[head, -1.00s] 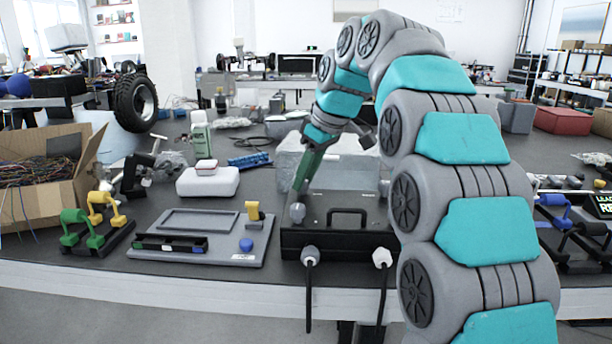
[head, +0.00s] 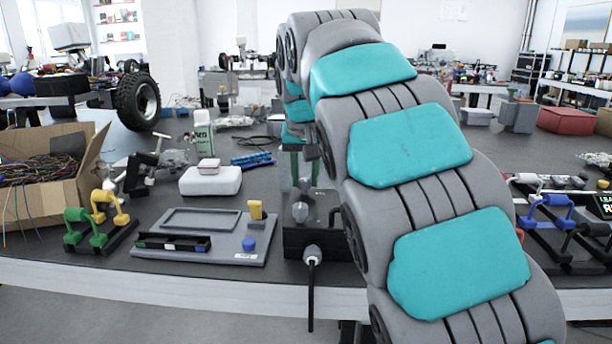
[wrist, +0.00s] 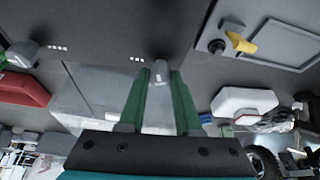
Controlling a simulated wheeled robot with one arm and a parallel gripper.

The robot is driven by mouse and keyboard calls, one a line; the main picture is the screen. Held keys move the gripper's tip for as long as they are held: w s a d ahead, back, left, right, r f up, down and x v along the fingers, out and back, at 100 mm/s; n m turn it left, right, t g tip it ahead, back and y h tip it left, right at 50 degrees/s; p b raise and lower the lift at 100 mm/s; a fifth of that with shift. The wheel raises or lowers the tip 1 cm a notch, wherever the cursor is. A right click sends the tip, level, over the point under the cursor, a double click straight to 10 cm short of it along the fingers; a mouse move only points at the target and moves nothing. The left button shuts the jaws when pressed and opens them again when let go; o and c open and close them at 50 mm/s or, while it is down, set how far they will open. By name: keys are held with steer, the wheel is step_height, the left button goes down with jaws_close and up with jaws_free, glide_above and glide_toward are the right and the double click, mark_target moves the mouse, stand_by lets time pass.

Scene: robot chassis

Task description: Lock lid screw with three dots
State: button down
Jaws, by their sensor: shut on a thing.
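The black lidded box (head: 322,238) stands at the table's front edge, and my arm covers its right part. My gripper (head: 300,186) points down at its left side. In the wrist view my gripper's green fingers (wrist: 160,76) are shut on a grey screw (wrist: 160,66); its grey head also shows in the head view (head: 300,212). A short row of small white dots (wrist: 136,59) lies beside this screw; they look like three. A second grey screw (wrist: 22,55) stands to the left in the wrist view, with another row of dots (wrist: 57,47) beside it.
A grey tray (head: 190,250) with a yellow part (head: 256,209) and a blue knob (head: 249,244) lies left of the box. A white case (head: 210,181) is behind the tray. A plug with a cable (head: 312,256) sits on the box's front.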

steer(key=shift+a+m+h, duration=0.2)
steer(key=shift+m+h, duration=0.6)
steer(key=shift+m, duration=1.4)
steer(key=c, duration=0.6)
jaws_free()
